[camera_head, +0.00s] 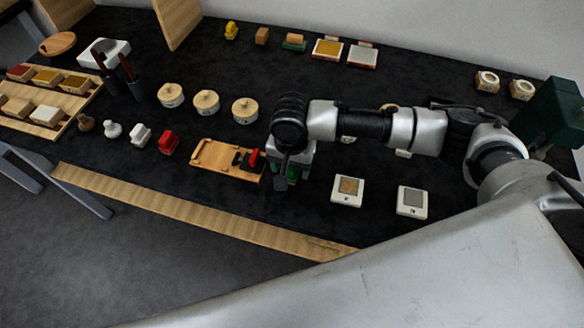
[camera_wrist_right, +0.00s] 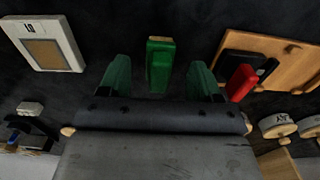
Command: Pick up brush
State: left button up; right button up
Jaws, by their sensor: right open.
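A small green block with a pale tan end (camera_wrist_right: 160,64) lies on the black table; it may be the brush, but I cannot be sure. In the wrist view it sits between the two green fingers of my right gripper (camera_wrist_right: 158,78), with gaps on both sides. In the head view my right gripper (camera_head: 288,172) is low over the table, right of a wooden board, and largely hides the block. The right gripper is open and empty. Dark red-brown handles, possibly brushes (camera_head: 127,68), stand in a dark cup at the left. My left gripper is not in view.
The wooden board (camera_head: 215,156) with a black-and-red item (camera_head: 252,158) is close left of my right gripper. White-framed pads (camera_head: 347,190) lie to its right. Several round wooden-lidded pots (camera_head: 206,102) stand behind. A wooden strip (camera_head: 180,207) runs along the front edge.

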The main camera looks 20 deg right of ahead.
notch_tip(320, 180, down, 2)
jog(key=shift+s+f, duration=0.1)
jog(key=shift+f, duration=0.35)
jog(key=shift+c, duration=0.5)
jog(key=c, duration=1)
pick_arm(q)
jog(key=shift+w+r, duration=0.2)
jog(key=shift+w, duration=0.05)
